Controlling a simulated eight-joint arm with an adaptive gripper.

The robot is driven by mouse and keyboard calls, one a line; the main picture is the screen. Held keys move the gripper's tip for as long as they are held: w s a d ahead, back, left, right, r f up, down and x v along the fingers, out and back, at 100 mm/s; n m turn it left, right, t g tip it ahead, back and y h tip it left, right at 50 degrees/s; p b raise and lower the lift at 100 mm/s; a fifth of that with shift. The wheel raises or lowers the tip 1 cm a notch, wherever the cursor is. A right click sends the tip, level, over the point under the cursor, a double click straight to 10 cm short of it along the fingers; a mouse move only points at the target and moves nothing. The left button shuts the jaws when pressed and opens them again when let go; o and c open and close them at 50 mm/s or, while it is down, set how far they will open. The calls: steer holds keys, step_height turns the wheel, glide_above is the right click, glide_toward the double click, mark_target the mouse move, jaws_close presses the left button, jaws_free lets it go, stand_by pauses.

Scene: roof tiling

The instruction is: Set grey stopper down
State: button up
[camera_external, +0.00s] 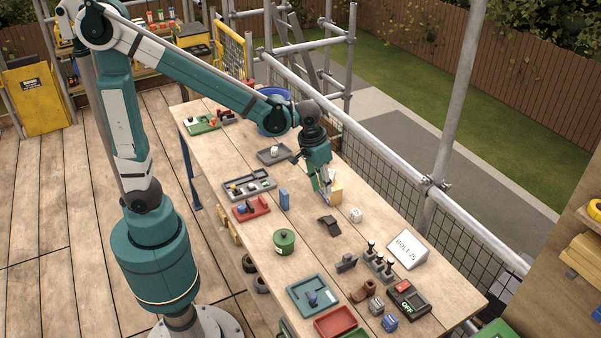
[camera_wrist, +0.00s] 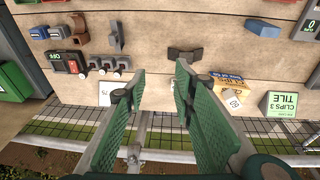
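No single object is plainly the grey stopper. Candidates are a small grey block (camera_external: 346,263), which also shows in the wrist view (camera_wrist: 115,40), and a dark grey bent piece (camera_external: 330,225), seen in the wrist view (camera_wrist: 185,54) beyond the fingertips. Both rest on the table. My gripper (camera_external: 325,194) is above the table, near a yellow box (camera_external: 336,193). In the wrist view my gripper's (camera_wrist: 152,85) two green fingers stand apart, with nothing visible between them.
A grey rack with black-topped pegs (camera_external: 379,262) and a white sign (camera_external: 407,249) stand right of the bent piece. A white die (camera_external: 356,215) is near the far edge. A green pot (camera_external: 284,242) and trays (camera_external: 314,294) lie nearer. Scaffold rails run along the far edge.

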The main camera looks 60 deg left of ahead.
steer(key=s+a+r+t, duration=0.2)
steer(key=s+a, duration=0.6)
steer(key=a, duration=0.4)
steer(key=s+a+r+t, duration=0.3)
steer(key=s+a+r, duration=0.2)
steer(key=s+a, duration=0.4)
steer(key=a, duration=0.3)
steer(key=shift+a+y, duration=0.2)
steer(key=shift+y, duration=0.2)
